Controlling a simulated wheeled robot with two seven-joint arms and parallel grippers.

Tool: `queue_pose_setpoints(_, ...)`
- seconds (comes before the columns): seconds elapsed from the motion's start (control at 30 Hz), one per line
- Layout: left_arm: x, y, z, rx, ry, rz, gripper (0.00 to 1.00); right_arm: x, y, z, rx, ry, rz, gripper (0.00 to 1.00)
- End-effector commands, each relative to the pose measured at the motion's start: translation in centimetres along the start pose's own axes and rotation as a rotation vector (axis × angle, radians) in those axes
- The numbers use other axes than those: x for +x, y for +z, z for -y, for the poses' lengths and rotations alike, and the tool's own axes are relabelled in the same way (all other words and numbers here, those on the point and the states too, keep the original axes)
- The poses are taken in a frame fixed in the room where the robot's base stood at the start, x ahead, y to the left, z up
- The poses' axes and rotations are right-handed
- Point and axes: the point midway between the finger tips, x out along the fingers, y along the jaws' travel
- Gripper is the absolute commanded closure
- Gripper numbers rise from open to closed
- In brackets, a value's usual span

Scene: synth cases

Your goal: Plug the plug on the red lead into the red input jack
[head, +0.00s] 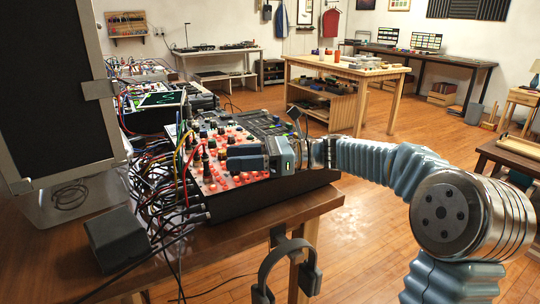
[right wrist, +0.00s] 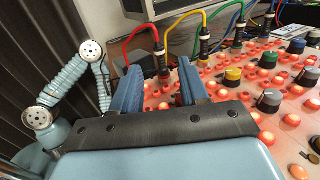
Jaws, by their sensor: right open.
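The red lead (head: 187,163) arcs up at the left edge of the red-lit synth panel (head: 222,183) in the head view. In the right wrist view the red lead (right wrist: 138,31) bends down into a dark plug (right wrist: 162,66), which stands upright at the panel's edge. My right gripper (right wrist: 158,88) is open, with one finger to each side of the line to this plug. The plug looks beyond the fingertips; I cannot tell whether they touch it. In the head view my right gripper (head: 229,158) lies low over the panel. I cannot pick out the red input jack. My left gripper is not in view.
Yellow (right wrist: 189,15), green and blue leads end in plugs close to the right of the red one. Several knobs crowd the panel. A tangle of cables (head: 155,180) lies left of the synth. A dark box (head: 116,238) sits on the table's left part.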

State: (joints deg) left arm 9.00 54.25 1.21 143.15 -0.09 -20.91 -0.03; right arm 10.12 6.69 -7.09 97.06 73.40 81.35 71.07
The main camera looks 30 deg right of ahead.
Motion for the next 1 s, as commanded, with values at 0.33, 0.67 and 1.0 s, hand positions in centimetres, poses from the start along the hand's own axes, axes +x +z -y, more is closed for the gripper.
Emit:
queue_pose_setpoints(0.33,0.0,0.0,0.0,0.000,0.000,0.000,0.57,-7.7,0.0,0.0,0.001,-0.002,0.000,0.56)
queue_pose_setpoints(0.67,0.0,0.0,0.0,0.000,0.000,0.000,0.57,-9.3,0.0,0.0,0.001,0.001,0.000,0.56)
queue_pose_setpoints(1.0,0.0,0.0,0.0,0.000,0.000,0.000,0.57,-9.3,0.0,0.0,0.001,0.001,0.000,0.56)
